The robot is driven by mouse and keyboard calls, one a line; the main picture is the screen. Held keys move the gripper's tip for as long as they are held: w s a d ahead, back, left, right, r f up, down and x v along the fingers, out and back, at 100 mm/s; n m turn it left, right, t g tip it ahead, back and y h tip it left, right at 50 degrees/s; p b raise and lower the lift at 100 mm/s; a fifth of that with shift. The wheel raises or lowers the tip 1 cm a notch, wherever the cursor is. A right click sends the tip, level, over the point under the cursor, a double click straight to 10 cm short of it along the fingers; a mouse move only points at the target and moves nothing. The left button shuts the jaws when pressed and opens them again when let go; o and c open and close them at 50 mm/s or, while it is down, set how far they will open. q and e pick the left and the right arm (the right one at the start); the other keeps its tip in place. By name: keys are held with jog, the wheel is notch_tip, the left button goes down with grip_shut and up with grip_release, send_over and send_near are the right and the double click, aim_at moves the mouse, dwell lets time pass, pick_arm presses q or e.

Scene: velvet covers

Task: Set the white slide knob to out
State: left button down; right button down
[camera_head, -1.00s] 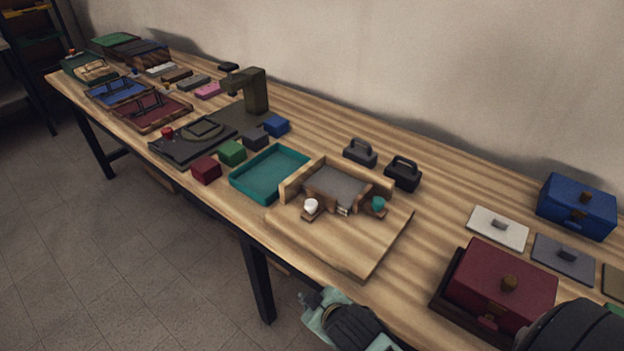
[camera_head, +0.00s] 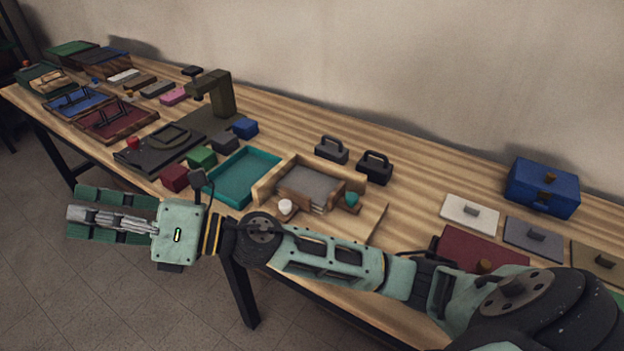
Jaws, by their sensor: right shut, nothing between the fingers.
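The white slide knob (camera_head: 286,206) sits at the front left of a wooden fixture (camera_head: 263,186) with a grey panel (camera_head: 308,184). A teal knob (camera_head: 351,199) sits at the fixture's right side. My right arm stretches across the lower picture from the right and hides the front of the fixture's board. My right gripper (camera_head: 72,219) is shut and empty, pointing left, off the table's front edge and well left of the white knob. My left gripper is not in view.
A teal tray (camera_head: 243,178) lies left of the fixture, with red (camera_head: 174,177) and green (camera_head: 202,157) blocks beside it. Two dark handled weights (camera_head: 374,167) stand behind.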

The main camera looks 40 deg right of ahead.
notch_tip(320, 180, down, 8)
jog(key=s+a+n+g+h, duration=0.2)
jog(key=s+n+g+h, duration=0.1)
jog(key=n+g, duration=0.8)
jog(key=w+d+f+n+t+h, duration=0.1)
jog(key=w+d+f+n+h, duration=0.2)
jog(key=d+f+n+h, duration=0.3)
jog(key=w+d+f+n+t+h, duration=0.1)
jog(key=w+d+f+h, duration=0.2)
jog(key=d, duration=0.8)
jog(key=w+d+n+h, duration=0.1)
jog(key=w+d+h, duration=0.3)
jog(key=d, duration=0.6)
jog(key=d+r+h, duration=0.2)
jog(key=d+h, duration=0.1)
jog(key=d, duration=0.5)
jog(key=d+r+h, duration=0.3)
jog(key=d+h, duration=0.1)
jog(key=d, duration=0.4)
jog(key=shift+g+y, duration=0.3)
jog(key=x, duration=0.3)
jog(key=p+x, duration=0.1)
jog(key=x, duration=0.5)
jog(key=shift+s+a+f+p, duration=0.15)
jog(key=shift+s+f+p, duration=0.15)
jog(key=shift+s+f, duration=0.05)
jog(key=shift+a, duration=0.1)
